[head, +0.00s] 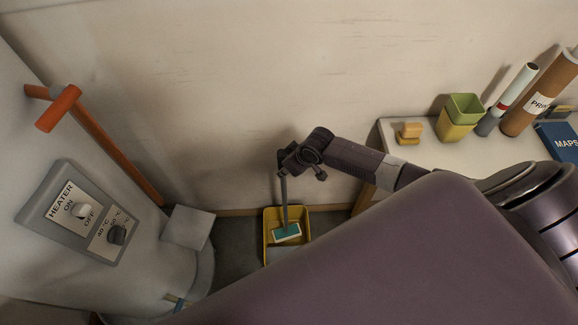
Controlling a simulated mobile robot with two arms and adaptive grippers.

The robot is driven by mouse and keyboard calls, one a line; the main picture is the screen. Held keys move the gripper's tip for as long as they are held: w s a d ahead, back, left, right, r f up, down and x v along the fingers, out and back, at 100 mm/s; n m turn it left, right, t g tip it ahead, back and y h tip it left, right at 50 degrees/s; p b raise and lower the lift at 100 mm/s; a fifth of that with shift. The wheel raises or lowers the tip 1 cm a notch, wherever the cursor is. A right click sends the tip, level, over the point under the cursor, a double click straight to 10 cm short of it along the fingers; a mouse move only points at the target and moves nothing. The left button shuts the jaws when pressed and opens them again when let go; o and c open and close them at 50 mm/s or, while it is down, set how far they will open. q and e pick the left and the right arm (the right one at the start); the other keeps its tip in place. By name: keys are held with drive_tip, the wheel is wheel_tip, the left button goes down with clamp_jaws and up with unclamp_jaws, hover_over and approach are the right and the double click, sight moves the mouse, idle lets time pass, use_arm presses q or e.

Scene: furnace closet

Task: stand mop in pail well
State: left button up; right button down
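The mop is a thin grey pole (284,192) with a flat teal and white head (287,232). It stands nearly upright, head down. The head shows within the outline of the yellow pail (267,222), which is on the floor against the back wall. I cannot tell whether the head rests on the pail's bottom or hangs above it. A grey part shows at the pail's near end, partly hidden by a purple body part. My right gripper (286,163) is above the pail, shut around the top of the pole. My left gripper is not in view.
A heater panel (79,212) with knobs is at left. At right, a white-topped table (390,133) holds a sponge-like block (410,132), stacked cups (459,115), tubes and a blue book (562,141).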

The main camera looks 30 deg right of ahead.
drive_tip(key=shift+f+b, duration=0.45)
drive_tip(key=shift+f, duration=0.25)
idle(0.4)
drive_tip(key=c, duration=1.6)
unclamp_jaws()
drive_tip(key=shift+s, duration=0.1)
drive_tip(key=v, duration=1.2)
drive_tip(key=shift+r, duration=0.15)
